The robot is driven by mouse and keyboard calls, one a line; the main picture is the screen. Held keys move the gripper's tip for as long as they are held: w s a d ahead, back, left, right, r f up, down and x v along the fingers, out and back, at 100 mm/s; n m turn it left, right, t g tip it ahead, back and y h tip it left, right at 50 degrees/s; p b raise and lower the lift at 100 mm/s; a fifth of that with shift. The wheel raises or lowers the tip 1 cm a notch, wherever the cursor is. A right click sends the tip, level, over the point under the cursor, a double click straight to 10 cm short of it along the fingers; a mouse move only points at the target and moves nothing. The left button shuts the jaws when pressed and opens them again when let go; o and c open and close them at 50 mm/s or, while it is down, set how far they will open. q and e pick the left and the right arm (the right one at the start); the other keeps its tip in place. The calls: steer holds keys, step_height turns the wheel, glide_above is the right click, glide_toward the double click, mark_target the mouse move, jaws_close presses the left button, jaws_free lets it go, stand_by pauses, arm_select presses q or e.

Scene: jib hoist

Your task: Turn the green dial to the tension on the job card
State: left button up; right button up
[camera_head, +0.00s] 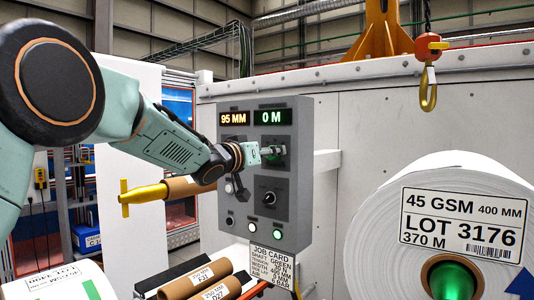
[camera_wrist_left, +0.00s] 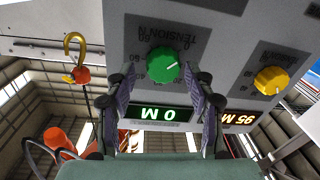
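The green dial (camera_wrist_left: 163,65) is on the grey control panel (camera_head: 300,210), under the green "0 M" display (camera_head: 272,117). In the left wrist view, which shows the panel upside down, a tension scale in N surrounds it. My left gripper (camera_wrist_left: 163,80) is open, with one finger on each side of the dial; I cannot tell whether they touch it. In the head view the gripper (camera_head: 272,152) partly hides the dial. The job card (camera_head: 272,262) hangs below the panel; it reads shaft green and width 400 MM, but its tension line is too small to read. My right gripper is not visible.
A black knob (camera_head: 269,198) is lower on the panel. A large white roll (camera_head: 380,240) stands right, below a yellow hook (camera_head: 428,95). Brown cores (camera_head: 190,284) lie below the panel.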

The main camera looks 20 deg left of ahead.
arm_select(q)
steer(key=shift+w+a+f, duration=0.15)
steer(key=shift+w+a, duration=0.05)
steer(key=shift+a, duration=0.1)
steer(key=shift+c, duration=1.4)
steer(key=shift+d, duration=0.3)
steer(key=c, duration=0.5)
steer(key=shift+a, duration=0.2)
steer(key=shift+c, duration=0.9)
steer(key=shift+d, duration=0.1)
steer(key=shift+f+m+h+b, duration=0.1)
steer(key=shift+m+h+b, duration=0.3)
steer(key=shift+m+b, duration=4.2)
steer(key=shift+m+h+p, duration=0.15)
steer(key=shift+m+h, duration=0.25)
steer(key=shift+m, duration=8.8)
